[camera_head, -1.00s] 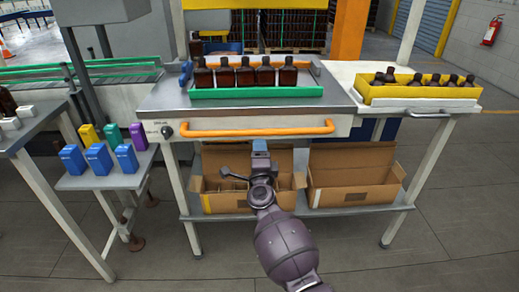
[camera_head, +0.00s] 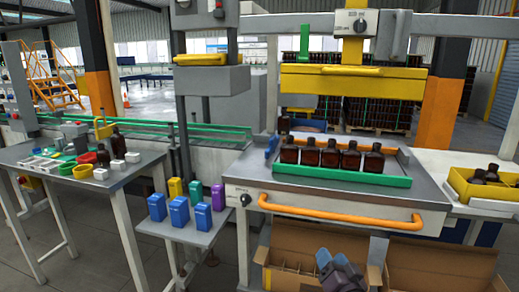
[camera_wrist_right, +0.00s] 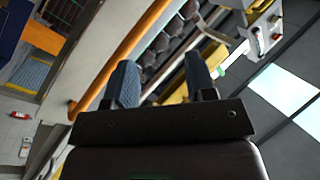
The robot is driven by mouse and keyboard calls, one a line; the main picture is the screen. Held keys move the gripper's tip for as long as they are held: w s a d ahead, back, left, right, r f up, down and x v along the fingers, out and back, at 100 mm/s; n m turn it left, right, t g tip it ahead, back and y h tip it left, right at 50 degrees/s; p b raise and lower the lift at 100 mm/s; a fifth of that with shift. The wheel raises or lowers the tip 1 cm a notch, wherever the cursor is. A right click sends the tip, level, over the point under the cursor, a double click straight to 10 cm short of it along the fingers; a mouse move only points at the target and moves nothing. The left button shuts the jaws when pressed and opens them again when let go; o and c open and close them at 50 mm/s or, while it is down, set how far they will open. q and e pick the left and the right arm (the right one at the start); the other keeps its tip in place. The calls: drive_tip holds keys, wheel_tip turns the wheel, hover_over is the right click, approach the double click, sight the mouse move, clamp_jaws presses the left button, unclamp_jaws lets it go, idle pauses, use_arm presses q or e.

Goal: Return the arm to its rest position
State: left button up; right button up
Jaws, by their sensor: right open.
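My right gripper (camera_head: 322,260) shows at the bottom edge of the head view, in front of an open cardboard box under the metal workbench. Only its blue-grey end shows there; most of the arm is out of the picture. In the right wrist view, the two fingers of the right gripper (camera_wrist_right: 160,78) stand apart with nothing between them. Several amber bottles (camera_head: 330,156) stand in a row on the workbench (camera_head: 310,193), behind a green strip. My left gripper is not in view.
An orange handle bar (camera_head: 340,215) runs along the workbench front. Open cardboard boxes (camera_head: 437,268) sit below. A yellow tray (camera_head: 470,192) with dark bottles is at right. Blue boxes (camera_head: 179,213) stand on a low side table. A table (camera_head: 85,183) with small parts is at left.

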drive_tip(key=s+d+f+n+g+h, duration=0.1)
drive_tip(key=s+d+f+g, duration=0.1)
drive_tip(key=s+f, duration=0.4)
drive_tip(key=s+d+f+n+g+h, duration=0.1)
drive_tip(key=s+f, duration=0.6)
drive_tip(key=s, duration=0.9)
drive_tip(key=s+d+f+n+g+h, duration=0.1)
drive_tip(key=s+d+f+n+g, duration=0.2)
drive_tip(key=s+d+f, duration=0.3)
drive_tip(key=s+g, duration=0.1)
drive_tip(key=s, duration=0.4)
drive_tip(key=shift+f+g, duration=0.25)
drive_tip(key=shift+g, duration=0.15)
